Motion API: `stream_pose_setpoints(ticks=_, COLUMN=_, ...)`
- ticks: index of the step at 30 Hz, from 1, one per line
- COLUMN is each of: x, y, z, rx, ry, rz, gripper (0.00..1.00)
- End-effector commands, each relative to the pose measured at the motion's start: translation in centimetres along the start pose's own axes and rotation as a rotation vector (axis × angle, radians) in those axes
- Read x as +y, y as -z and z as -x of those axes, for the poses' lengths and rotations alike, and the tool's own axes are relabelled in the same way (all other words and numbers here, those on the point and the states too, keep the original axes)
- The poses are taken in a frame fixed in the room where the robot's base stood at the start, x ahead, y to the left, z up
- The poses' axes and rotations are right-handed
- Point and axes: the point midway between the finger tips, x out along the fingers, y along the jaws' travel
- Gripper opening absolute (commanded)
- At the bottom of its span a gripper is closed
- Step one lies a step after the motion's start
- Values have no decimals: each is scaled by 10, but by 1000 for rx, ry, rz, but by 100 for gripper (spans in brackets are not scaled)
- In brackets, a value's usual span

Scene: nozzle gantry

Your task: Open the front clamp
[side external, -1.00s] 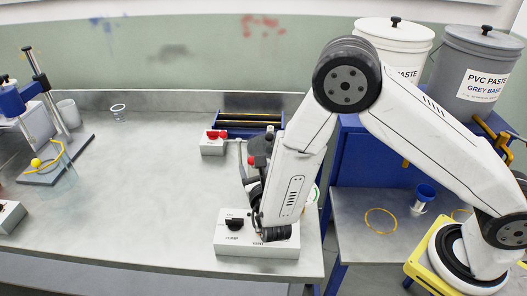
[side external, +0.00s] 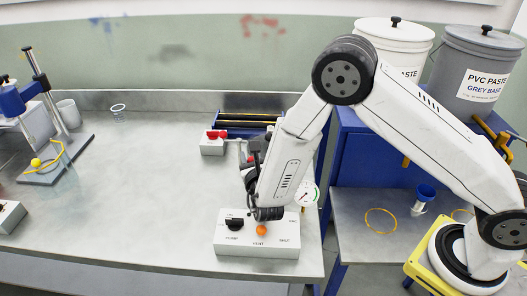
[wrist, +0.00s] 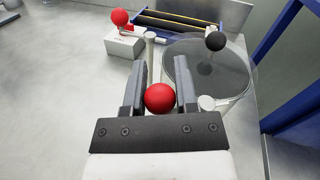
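A red ball knob (wrist: 160,97) sits between the two fingers of my gripper (wrist: 161,65) in the wrist view. The fingers are apart on either side of it; firm contact is not clear. A clear round lid (wrist: 185,75) lies just to the right, with a black ball knob (wrist: 215,41) at its far side. In the side view my gripper (side external: 250,168) is behind the control box (side external: 256,246), and my wrist hides most of the clamp and lid. The knob's lever and the clamp's jaw are hidden.
The control box carries a black switch (side external: 234,223) and an orange knob (side external: 261,230). A gauge (side external: 308,194) stands to the right of my wrist. A white block with a red handle (side external: 215,135) is behind. The bench's left middle is clear.

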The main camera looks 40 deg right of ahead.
Motion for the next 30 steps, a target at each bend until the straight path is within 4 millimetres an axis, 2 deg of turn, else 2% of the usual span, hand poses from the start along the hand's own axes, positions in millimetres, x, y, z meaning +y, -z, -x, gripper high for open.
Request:
stream_pose_setpoints(ticks=14, x=0, y=0, z=-1, rx=8, ry=42, rz=0, gripper=0)
stream_pose_setpoints(ticks=30, x=-5, y=2, z=-14, rx=65, ry=333, rz=-1, gripper=0)
